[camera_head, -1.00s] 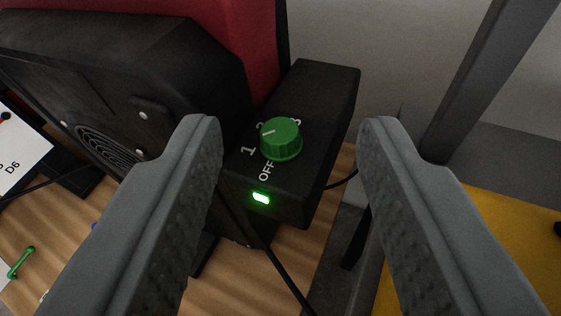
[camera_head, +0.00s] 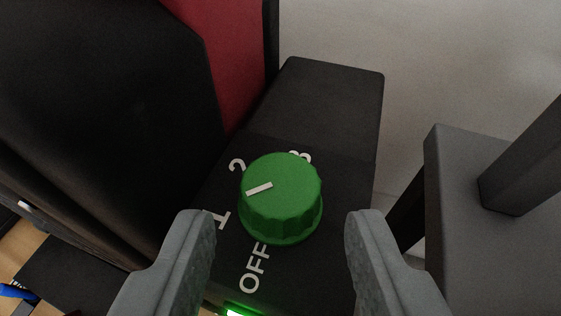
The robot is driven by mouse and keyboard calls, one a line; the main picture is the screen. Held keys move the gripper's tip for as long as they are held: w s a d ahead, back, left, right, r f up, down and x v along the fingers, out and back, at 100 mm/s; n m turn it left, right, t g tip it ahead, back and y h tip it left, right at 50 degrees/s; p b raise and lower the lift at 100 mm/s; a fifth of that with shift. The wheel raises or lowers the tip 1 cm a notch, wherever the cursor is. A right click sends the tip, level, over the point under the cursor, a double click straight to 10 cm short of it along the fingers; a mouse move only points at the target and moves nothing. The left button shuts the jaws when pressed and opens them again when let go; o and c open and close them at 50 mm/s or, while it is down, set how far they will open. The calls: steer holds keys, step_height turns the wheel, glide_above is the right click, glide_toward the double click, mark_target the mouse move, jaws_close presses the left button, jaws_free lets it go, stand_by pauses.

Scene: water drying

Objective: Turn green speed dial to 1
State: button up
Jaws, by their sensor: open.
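The green speed dial (camera_head: 281,200) sits on top of a black control box (camera_head: 335,100). Its white pointer line points left, between the 1 and 2 marks and seemingly close to the 1. The marks OFF, 1, 2 and 3 stand around the dial; the dial partly hides the 3. My gripper (camera_head: 280,235) is open, with one finger on each side of the dial and a gap on both sides. The fingertips appear slightly nearer to me than the dial's middle. I cannot tell whether they are at its height.
A green light (camera_head: 238,312) glows at the bottom edge. A large black housing (camera_head: 100,110) with a red panel (camera_head: 238,60) stands close on the left. A grey frame (camera_head: 460,190) stands on the right. A blue item (camera_head: 15,291) lies at lower left.

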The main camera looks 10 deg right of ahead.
mark_target(273, 200)
steer(key=shift+x, duration=1.9)
steer(key=c, duration=0.7)
steer(key=shift+a+m+h, duration=0.15)
steer(key=shift+m+h, duration=0.75)
steer(key=shift+h, duration=0.2)
steer(key=shift+m+g+h, duration=0.5)
steer(key=shift+m+g, duration=0.1)
steer(key=o, duration=0.7)
